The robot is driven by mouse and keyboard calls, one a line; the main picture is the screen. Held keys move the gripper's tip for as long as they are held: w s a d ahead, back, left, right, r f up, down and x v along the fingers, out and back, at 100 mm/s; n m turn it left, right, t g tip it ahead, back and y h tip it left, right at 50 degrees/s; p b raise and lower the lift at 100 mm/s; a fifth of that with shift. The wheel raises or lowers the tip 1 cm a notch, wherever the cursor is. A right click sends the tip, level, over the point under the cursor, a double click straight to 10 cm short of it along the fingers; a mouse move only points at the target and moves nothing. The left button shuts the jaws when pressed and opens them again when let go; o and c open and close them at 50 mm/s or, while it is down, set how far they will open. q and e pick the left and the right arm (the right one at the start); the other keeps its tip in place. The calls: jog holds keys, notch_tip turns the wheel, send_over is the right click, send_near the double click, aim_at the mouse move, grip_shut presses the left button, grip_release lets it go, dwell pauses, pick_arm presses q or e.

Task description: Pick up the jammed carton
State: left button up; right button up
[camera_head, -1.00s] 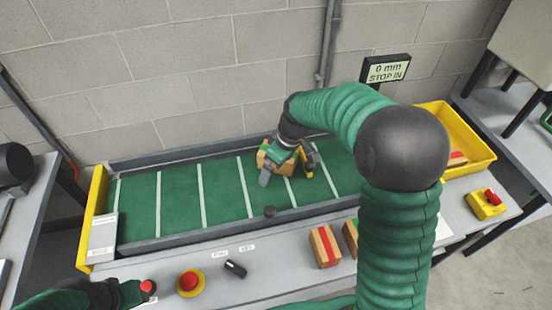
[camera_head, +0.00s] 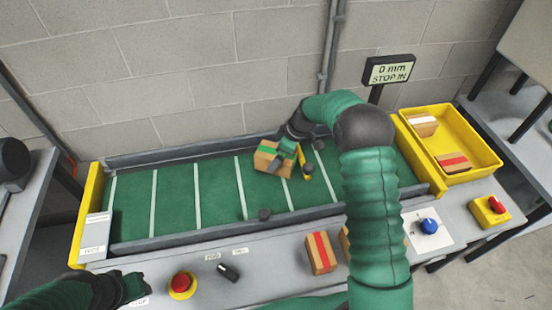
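A tan carton with a green stripe (camera_head: 265,158) sits skewed on the green belt, towards its far side. My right gripper (camera_head: 288,166) reaches down at the carton's right side and hides part of it. Whether its fingers are closed on the carton cannot be made out. A small yellow piece (camera_head: 306,164) shows just right of that gripper.
A sign (camera_head: 389,69) reads "0 mm STOP IN". A yellow bin (camera_head: 480,140) at right holds cartons. A red-striped carton (camera_head: 320,253) stands on the front ledge, another partly behind my arm. The panel has a red button (camera_head: 181,284), black switch (camera_head: 229,272) and blue knob (camera_head: 429,226).

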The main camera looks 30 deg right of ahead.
jog(key=x, duration=0.3)
jog(key=shift+w+d+f, duration=0.1)
jog(key=shift+d+f, duration=0.05)
jog(key=shift+d, duration=0.15)
jog(key=shift+w+a+f, duration=0.15)
jog(key=shift+a+f, duration=0.05)
jog(key=shift+a, duration=0.3)
jog(key=shift+a+r, duration=0.25)
jog(key=shift+a, duration=0.2)
jog(key=shift+d+f, duration=0.35)
jog(key=shift+d, duration=0.25)
jog(key=shift+c, duration=2.5)
jog(key=shift+a+r, duration=0.1)
jog(key=shift+a, duration=0.2)
jog(key=c, duration=0.5)
jog(key=shift+a, duration=0.1)
jog(key=c, duration=0.9)
pick_arm(q)
jog(key=shift+d, duration=0.15)
pick_arm(e)
jog(key=shift+d, duration=0.3)
jog(key=shift+c, duration=0.3)
